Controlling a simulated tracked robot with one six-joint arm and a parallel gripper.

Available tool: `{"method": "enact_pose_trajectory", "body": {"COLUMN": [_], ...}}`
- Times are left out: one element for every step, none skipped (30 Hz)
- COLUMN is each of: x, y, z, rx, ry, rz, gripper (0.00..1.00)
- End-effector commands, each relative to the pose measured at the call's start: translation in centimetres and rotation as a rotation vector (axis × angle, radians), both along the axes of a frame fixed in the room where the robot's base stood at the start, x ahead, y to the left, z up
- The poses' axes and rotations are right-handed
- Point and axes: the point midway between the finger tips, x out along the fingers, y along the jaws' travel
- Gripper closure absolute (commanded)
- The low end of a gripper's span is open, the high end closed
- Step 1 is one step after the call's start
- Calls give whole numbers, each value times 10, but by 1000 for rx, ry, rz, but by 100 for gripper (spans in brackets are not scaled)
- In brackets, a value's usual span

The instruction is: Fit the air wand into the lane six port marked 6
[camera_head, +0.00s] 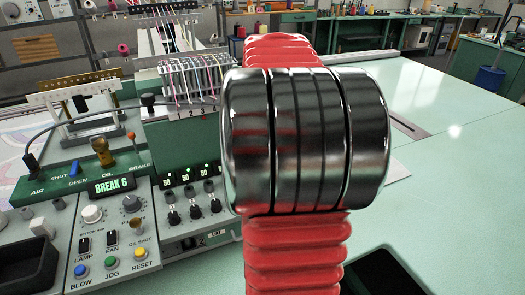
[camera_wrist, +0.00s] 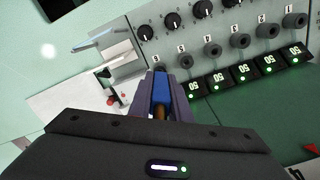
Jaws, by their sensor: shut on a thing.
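In the wrist view my gripper (camera_wrist: 160,78) is shut on the air wand (camera_wrist: 161,88), which shows as a blue body with a brass part on the near side. The jaws point at the lane panel (camera_wrist: 222,22), at the end of a row of round grey ports (camera_wrist: 212,50) with numbers upside down. The lane six end of that row lies at or behind the jaws. The port marked 6 and the wand's tip are hidden, so I cannot tell whether they touch. In the head view my arm hides the gripper and wand.
Green lane displays (camera_wrist: 245,70) and black dials (camera_wrist: 172,20) flank the ports. In the head view the console display (camera_head: 111,186) reads BREAK 6. A black hose (camera_head: 85,113) arcs from the AIR fitting. The right table (camera_head: 455,150) is mostly clear.

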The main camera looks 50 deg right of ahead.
Motion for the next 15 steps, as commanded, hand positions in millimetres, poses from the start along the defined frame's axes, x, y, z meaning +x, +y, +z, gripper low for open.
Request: {"method": "enact_pose_trajectory", "body": {"x": [0, 0, 0, 0, 0, 0, 0, 0, 0, 0, 0, 0, 0, 0, 0], "y": [0, 0, 0, 0, 0, 0, 0, 0, 0, 0, 0, 0, 0, 0, 0], "z": [0, 0, 0, 0, 0, -1, -1, -1, -2, -2, -3, -3, -4, -4, -5], "rx": [0, 0, 0, 0, 0, 0, 0, 0, 0, 0, 0, 0, 0, 0, 0], "ry": [0, 0, 0, 0, 0, 0, 0, 0, 0, 0, 0, 0, 0, 0, 0], "rz": [0, 0, 0, 0, 0, 0, 0, 0, 0, 0, -1, -1, -2, -2, -2], "gripper": [100, 100, 100, 100, 100, 100, 100, 100, 100, 100, 100, 100, 100, 100, 100]}}
